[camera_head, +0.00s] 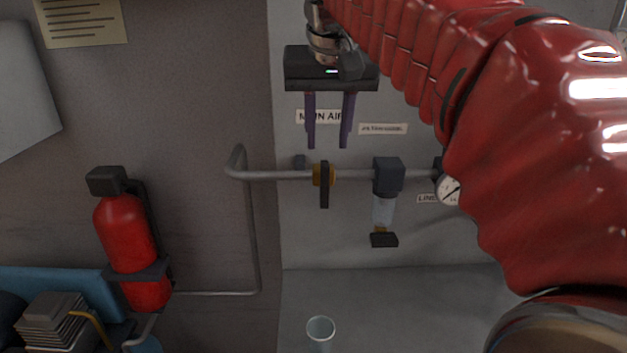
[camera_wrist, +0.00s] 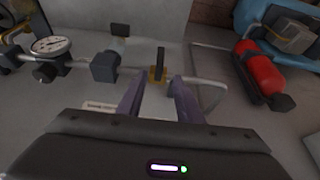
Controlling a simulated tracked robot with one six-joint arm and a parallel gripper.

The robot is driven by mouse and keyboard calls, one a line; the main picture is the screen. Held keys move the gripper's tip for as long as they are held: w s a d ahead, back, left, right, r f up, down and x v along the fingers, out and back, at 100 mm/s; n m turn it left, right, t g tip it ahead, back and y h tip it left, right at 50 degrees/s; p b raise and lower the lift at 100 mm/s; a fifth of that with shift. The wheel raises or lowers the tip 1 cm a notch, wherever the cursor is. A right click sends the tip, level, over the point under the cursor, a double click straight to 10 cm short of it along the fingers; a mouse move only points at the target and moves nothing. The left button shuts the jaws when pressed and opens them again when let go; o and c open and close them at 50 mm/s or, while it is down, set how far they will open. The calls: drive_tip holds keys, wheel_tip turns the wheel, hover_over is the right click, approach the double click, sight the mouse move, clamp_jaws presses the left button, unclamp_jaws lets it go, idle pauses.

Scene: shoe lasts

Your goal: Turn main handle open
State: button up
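The main handle (camera_head: 324,190) is a dark, narrow lever on a brass valve body (camera_head: 316,175) on a grey pipe. It hangs straight down, across the horizontal pipe. In the wrist view the handle (camera_wrist: 160,60) lies beyond my fingers, between their lines. My gripper (camera_head: 327,147) has two purple fingers pointing down, spread apart with nothing between them. In the head view the fingertips appear just above the valve. The wrist view shows my gripper (camera_wrist: 158,82) open too. I cannot tell the exact depth gap to the handle. A "MAIN AIR" label (camera_head: 304,117) is partly hidden behind a finger.
Right of the valve, the pipe (camera_head: 270,175) carries a filter unit (camera_head: 388,176) with a clear bowl and a pressure gauge (camera_head: 449,190). A red extinguisher (camera_head: 125,232) hangs at left. A cup (camera_head: 320,329) stands below.

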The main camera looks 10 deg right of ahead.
sight(324, 174)
drive_tip(key=x, duration=1.3)
drive_tip(key=shift+w+d+f, duration=0.1)
drive_tip(key=shift+f, duration=0.2)
drive_tip(key=shift+c, duration=0.2)
clamp_jaws()
drive_tip(key=shift+a, duration=0.25)
drive_tip(key=shift+d, duration=0.15)
